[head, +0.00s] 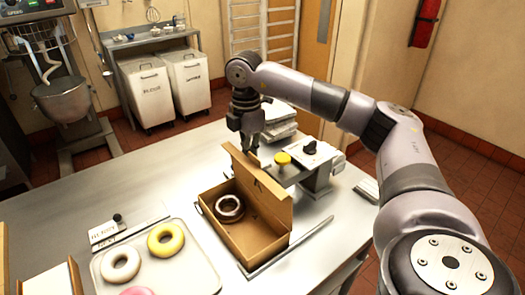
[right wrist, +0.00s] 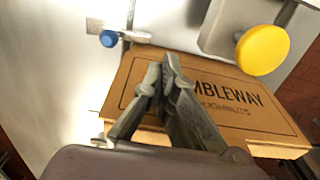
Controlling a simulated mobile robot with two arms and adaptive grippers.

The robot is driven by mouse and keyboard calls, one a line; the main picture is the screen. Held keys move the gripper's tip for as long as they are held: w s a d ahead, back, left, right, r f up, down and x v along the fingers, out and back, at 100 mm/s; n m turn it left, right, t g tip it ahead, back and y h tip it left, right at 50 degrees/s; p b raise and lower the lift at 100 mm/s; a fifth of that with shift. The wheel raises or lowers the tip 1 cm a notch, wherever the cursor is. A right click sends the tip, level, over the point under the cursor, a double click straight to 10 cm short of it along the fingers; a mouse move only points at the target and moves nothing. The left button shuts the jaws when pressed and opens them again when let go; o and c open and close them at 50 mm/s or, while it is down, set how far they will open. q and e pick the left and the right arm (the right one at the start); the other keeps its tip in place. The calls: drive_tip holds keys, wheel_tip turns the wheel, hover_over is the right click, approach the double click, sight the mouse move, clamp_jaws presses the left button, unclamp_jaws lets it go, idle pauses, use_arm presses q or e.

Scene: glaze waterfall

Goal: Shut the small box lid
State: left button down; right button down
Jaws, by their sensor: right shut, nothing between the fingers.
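The small cardboard box (head: 222,232) stands on the metal table with a dark glazed doughnut (head: 229,208) inside. Its lid (head: 266,194) is open and stands up along the box's far right side. My right gripper (head: 252,150) is shut and empty, pointing down at the lid's upper edge near its far end. In the right wrist view, the shut fingers (right wrist: 168,72) are over the lid's printed outer face (right wrist: 240,112), partly covering its lettering. I cannot tell whether they touch it. My left gripper is not in view.
Behind the lid stands a grey device (head: 318,165) with a yellow knob (head: 282,158), close to my right gripper. A tray (head: 190,275) with several ring doughnuts lies left of the box. White packets (head: 280,113) lie at the table's far edge. The table's far left is clear.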

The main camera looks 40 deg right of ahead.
sight(231, 152)
drive_tip(key=shift+w+a+p, duration=0.15)
drive_tip(key=shift+a+p, duration=0.05)
drive_tip(key=shift+a, duration=1)
drive_tip(key=shift+w+a+p, duration=0.15)
drive_tip(key=shift+a, duration=1.05)
drive_tip(key=shift+r+p, duration=2.3)
drive_tip(key=shift+r, duration=0.7)
drive_tip(key=shift+r, duration=0.1)
